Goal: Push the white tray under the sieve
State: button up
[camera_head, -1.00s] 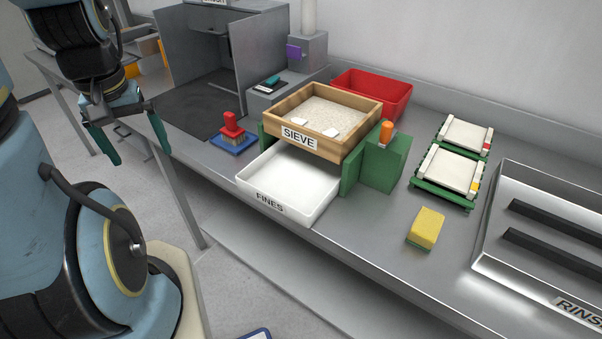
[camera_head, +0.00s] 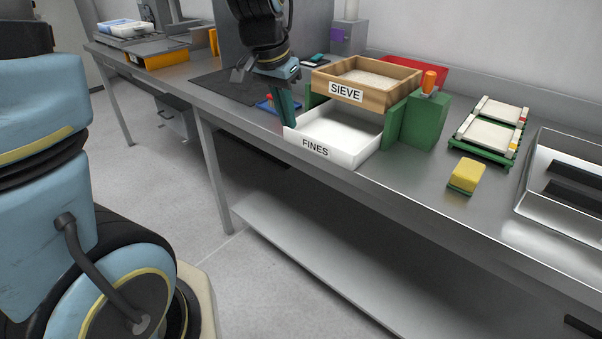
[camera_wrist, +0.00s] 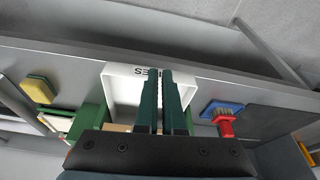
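The white tray labelled FINES (camera_head: 315,151) sits on the bench, its rear part beneath the wooden sieve (camera_head: 378,95) and its front part sticking out towards the bench edge. The sieve rests on green supports (camera_head: 392,128) and holds pale grains. My gripper (camera_head: 289,122) points down at the tray's front left corner, with its green fingers close together and nothing seen between them. In the wrist view, the fingertips (camera_wrist: 160,72) overlap the tray (camera_wrist: 122,84) near its labelled front wall. I cannot tell whether they touch it.
A red-handled brush on a blue base (camera_wrist: 224,122) lies beside the tray, mostly hidden behind my gripper in the head view. A yellow sponge (camera_head: 466,175), white-topped green frames (camera_head: 490,135) and a metal rinse basin (camera_head: 535,175) stand to the right. A red bin (camera_head: 415,72) is behind the sieve.

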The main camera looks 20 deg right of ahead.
aim_at(310, 143)
jog(key=shift+s+d+f, duration=0.2)
jog(key=shift+s+d, duration=0.15)
grip_shut()
jog(key=w+d+f, duration=0.1)
jog(key=f, duration=0.2)
jog(key=w+d+f+p, duration=0.1)
jog(key=d+f, duration=0.1)
jog(key=f, duration=0.1)
jog(key=w+d+f, duration=0.1)
jog(key=d+f, duration=0.1)
jog(key=f, duration=0.1)
jog(key=shift+w+p, duration=0.1)
jog(key=shift+p, duration=0.25)
jog(key=shift+w+d+f, duration=0.15)
jog(key=shift+w+d, duration=0.1)
jog(key=shift+d, duration=0.1)
jog(key=w+d, duration=0.2)
jog(key=w+d+p, duration=0.1)
jog(key=d, duration=0.2)
jog(key=w+d+p, duration=0.1)
jog(key=w+d, duration=0.1)
jog(key=d, duration=0.1)
jog(key=shift+w+d, duration=0.25)
jog(key=shift+w, duration=0.05)
jog(key=shift+a, duration=0.1)
